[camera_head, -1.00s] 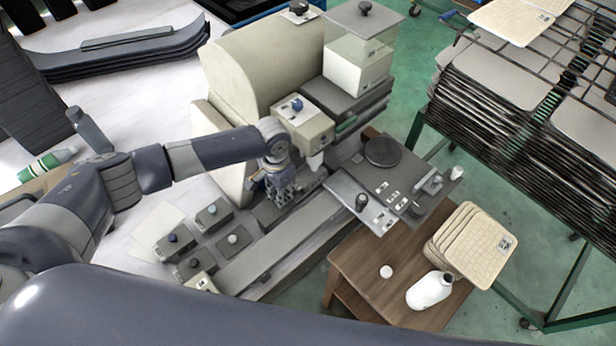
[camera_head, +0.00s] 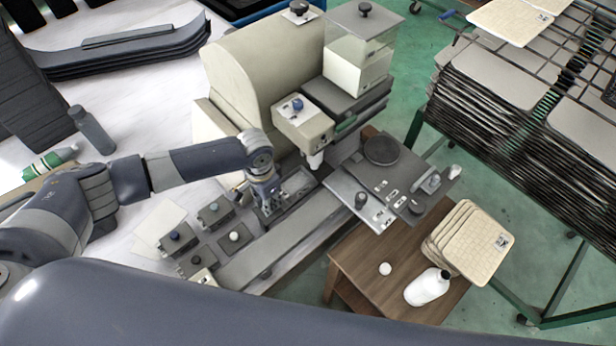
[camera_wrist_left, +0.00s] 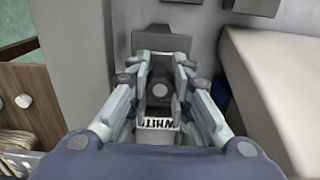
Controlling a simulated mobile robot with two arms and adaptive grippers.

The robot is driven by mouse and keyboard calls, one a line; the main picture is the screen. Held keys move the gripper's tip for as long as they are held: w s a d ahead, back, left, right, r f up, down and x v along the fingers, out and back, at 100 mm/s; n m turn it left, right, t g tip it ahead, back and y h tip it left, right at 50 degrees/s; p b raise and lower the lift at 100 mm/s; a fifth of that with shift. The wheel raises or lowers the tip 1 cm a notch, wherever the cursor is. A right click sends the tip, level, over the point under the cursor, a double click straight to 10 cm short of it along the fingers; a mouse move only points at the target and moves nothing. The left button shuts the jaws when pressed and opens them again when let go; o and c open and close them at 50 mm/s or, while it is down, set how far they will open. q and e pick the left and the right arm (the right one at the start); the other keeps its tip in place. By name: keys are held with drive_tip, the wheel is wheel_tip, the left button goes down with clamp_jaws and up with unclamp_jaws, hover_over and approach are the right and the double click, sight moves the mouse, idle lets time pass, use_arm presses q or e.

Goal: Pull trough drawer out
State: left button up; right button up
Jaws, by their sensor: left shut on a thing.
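The trough drawer (camera_head: 297,184) is a long, narrow dark tray low at the front of the cream machine (camera_head: 238,75), and part of its length shows beside my gripper. My left gripper (camera_head: 268,208) is at its near-left end, pointing down. In the left wrist view, the fingers of my left gripper (camera_wrist_left: 160,98) are closed around a dark grip piece with a round grey end (camera_wrist_left: 158,90). A white label with dark letters shows just below it, partly cut off by the gripper body. My right gripper is out of view.
Several small boxes with knobs (camera_head: 214,212) stand left of the gripper. A long grey rail (camera_head: 262,250) runs in front. A dark panel with a round plate (camera_head: 382,150) and a wooden cabinet (camera_head: 350,265) with a white bottle (camera_head: 427,287) are at the right.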

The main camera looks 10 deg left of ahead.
use_arm(q)
drive_tip(key=shift+s+f, duration=0.1)
drive_tip(key=shift+s, duration=0.05)
drive_tip(key=shift+s+a, duration=0.95)
drive_tip(key=shift+s, duration=0.25)
drive_tip(key=shift+s+a, duration=0.65)
drive_tip(key=shift+s, duration=0.2)
drive_tip(key=o, duration=0.7)
drive_tip(key=shift+o, duration=0.3)
drive_tip(key=shift+w, duration=0.1)
